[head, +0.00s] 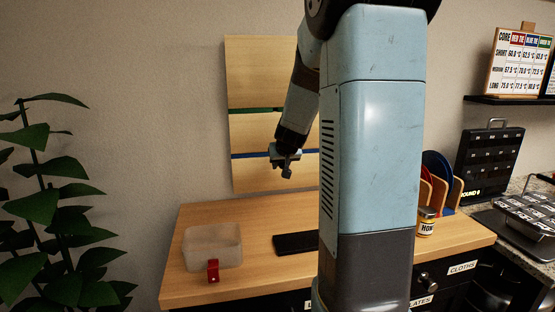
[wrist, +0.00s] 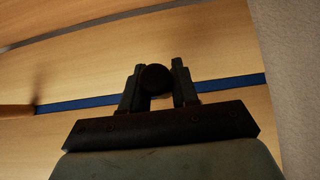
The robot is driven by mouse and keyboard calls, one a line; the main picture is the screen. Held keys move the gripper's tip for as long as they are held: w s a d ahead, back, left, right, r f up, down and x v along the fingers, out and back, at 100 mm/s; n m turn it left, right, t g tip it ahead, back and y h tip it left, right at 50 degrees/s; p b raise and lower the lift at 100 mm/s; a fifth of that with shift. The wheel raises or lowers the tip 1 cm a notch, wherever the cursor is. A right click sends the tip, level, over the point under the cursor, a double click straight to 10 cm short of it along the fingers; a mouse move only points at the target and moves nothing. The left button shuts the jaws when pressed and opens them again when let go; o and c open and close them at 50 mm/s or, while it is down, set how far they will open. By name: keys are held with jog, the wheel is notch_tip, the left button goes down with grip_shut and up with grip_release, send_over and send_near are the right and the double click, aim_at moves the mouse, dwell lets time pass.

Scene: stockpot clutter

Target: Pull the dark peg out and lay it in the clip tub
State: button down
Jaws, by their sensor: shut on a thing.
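My gripper (head: 287,171) is in front of the wooden wall board (head: 250,80), near its blue stripe, left of my column in the head view. In the wrist view my gripper (wrist: 157,88) is shut on the dark peg (wrist: 155,78), whose round dark end shows between the two fingers. I cannot tell whether the peg still sits in the board. The clip tub, seemingly the pale translucent tub (head: 213,233), stands on the counter below and to the left. A red clip (head: 213,270) is at its front side.
A dark flat slab (head: 296,244) lies on the wooden counter (head: 250,280), right of the tub. A jar (head: 427,222) and a rack with coloured discs (head: 437,180) stand at the right. A leafy plant (head: 45,205) is at the far left.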

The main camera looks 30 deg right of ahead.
jog(key=shift+s, duration=0.1)
jog(key=shift+s+a, duration=0.3)
jog(key=shift+s, duration=0.65)
jog(key=shift+s+a, duration=0.25)
jog(key=shift+s, duration=0.65)
